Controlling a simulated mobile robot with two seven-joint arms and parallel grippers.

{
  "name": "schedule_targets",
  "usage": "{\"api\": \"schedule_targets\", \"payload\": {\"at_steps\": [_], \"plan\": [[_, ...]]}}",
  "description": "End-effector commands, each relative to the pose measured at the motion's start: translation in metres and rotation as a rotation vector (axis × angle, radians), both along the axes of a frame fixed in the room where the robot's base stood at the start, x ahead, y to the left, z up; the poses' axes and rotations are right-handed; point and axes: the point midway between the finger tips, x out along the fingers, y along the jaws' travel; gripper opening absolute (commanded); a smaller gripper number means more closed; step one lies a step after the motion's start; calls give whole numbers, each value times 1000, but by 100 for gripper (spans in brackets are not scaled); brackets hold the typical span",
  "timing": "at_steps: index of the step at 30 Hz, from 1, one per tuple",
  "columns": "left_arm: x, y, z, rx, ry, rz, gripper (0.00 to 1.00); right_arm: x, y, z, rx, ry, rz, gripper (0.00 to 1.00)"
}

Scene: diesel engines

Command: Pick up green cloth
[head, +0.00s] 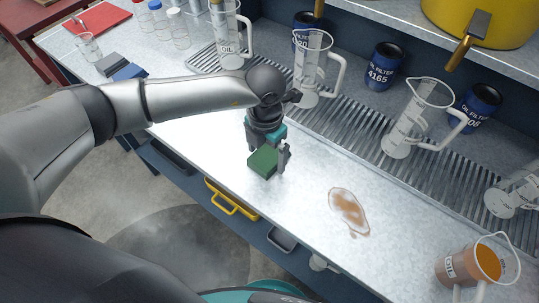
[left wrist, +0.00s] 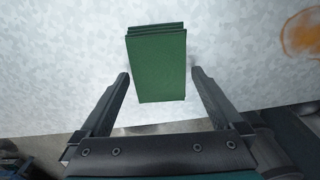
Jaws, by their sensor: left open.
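The green cloth (head: 263,162) is a folded, layered block on the metal worktop, near its front edge. It also shows in the left wrist view (left wrist: 157,65), ahead of and partly between the fingers. My left gripper (head: 268,158) is above and around the cloth, pointing down. In the left wrist view the left gripper (left wrist: 160,82) is open, one finger on each side of the cloth, with small gaps. My right gripper is not in view.
A brown spill (head: 349,208) lies to the right on the worktop (head: 310,185). An oil-filled jug (head: 456,267) stands at the lower right. Clear measuring jugs (head: 313,70) and blue oil filters (head: 384,66) stand behind. A blue cloth (head: 129,72) lies at the left.

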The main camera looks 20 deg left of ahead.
Motion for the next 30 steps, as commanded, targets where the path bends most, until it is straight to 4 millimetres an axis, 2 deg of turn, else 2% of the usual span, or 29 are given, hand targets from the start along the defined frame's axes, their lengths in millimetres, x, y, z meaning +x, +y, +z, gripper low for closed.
{"api": "schedule_targets", "payload": {"at_steps": [2, 21, 30], "plan": [[0, 0, 0, 0, 0, 0, 100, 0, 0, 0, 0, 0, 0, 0], [0, 0, 1, 0, 0, 0, 28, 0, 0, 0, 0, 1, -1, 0], [0, 0, 3, 0, 0, 0, 26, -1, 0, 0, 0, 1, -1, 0]]}}
